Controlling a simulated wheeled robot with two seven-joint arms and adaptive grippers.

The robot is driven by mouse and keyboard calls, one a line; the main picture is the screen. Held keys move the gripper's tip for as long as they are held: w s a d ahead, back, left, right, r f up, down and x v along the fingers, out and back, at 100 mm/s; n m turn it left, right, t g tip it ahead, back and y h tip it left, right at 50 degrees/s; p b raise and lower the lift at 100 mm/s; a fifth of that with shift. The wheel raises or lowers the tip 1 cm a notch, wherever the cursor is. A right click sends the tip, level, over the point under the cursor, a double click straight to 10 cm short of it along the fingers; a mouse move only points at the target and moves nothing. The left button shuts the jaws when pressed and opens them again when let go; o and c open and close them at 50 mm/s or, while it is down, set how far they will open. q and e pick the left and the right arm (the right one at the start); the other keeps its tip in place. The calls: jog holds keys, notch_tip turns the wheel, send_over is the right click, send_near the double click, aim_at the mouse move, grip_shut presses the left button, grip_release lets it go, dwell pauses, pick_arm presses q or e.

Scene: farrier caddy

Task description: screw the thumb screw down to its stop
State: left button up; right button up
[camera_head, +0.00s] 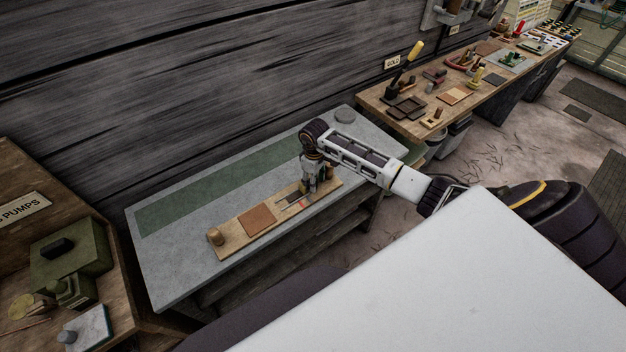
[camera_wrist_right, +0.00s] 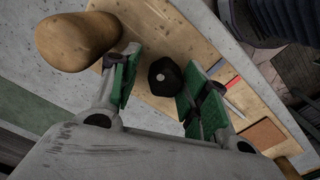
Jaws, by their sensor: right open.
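The black thumb screw (camera_wrist_right: 166,76), a round dark knob with a pale centre spot, stands on the wooden board (camera_wrist_right: 200,40) in the right wrist view. My right gripper (camera_wrist_right: 158,84) is open, with one green-padded finger on each side of the knob. A gap shows between the knob and the left finger; the right finger is closer, and contact cannot be told. In the head view my right gripper (camera_head: 311,185) points down over the right part of the board (camera_head: 235,235) and hides the screw. How far the screw is down cannot be told. My left gripper is not in view.
A rounded wooden post (camera_wrist_right: 75,38) stands close beside the left finger. A brown square (camera_head: 257,219) and another wooden post (camera_head: 215,237) are on the board's left part.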

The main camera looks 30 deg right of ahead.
jog(key=shift+r, duration=2.2)
